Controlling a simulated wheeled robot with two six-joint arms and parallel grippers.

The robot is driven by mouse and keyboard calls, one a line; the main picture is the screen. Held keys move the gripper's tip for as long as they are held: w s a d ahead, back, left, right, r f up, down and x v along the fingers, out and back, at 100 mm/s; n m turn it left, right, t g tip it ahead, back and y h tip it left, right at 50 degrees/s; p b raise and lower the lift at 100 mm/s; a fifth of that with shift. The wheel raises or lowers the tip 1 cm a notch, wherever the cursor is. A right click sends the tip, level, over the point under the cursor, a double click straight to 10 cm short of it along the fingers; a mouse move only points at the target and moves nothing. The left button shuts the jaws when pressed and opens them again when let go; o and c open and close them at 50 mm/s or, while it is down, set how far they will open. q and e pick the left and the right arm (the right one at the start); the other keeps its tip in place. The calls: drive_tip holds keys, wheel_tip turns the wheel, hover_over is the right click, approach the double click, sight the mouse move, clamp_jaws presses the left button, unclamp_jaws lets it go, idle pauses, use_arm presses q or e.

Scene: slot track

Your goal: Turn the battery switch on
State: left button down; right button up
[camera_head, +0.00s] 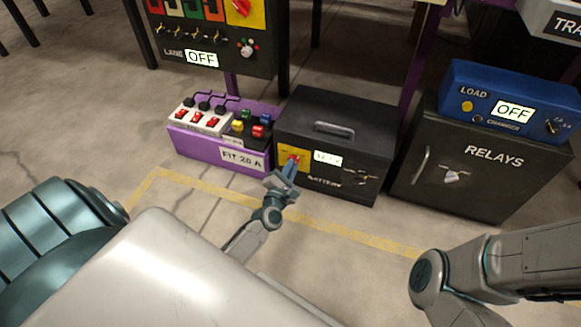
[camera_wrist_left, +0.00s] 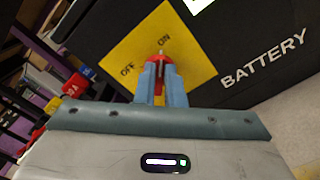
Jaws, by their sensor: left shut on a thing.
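The black battery box (camera_head: 337,125) stands on the floor in the middle of the head view. A yellow plate (camera_wrist_left: 203,60) on its front carries the words OFF and ON and a red switch knob (camera_wrist_left: 159,59). The knob's pale tip points up close to the word ON in the left wrist view. My left gripper (camera_wrist_left: 161,80) is shut on the knob, with one blue finger on each side. In the head view the left gripper (camera_head: 287,171) reaches the plate and partly hides it. A small lit display (camera_head: 328,158) sits right of the plate; its text is not readable.
A purple box (camera_head: 220,147) with red switches and colored fuses stands close left of the battery. A LANE panel (camera_head: 215,42) reading OFF is behind. The taped floor in front is clear.

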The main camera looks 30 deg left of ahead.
idle(0.5)
use_arm(q)
drive_tip(key=c, duration=1.5)
unclamp_jaws()
drive_tip(key=p+v, duration=0.1)
drive_tip(key=v, duration=0.9)
drive_tip(key=shift+s+p, duration=0.35)
drive_tip(key=shift+s, duration=0.05)
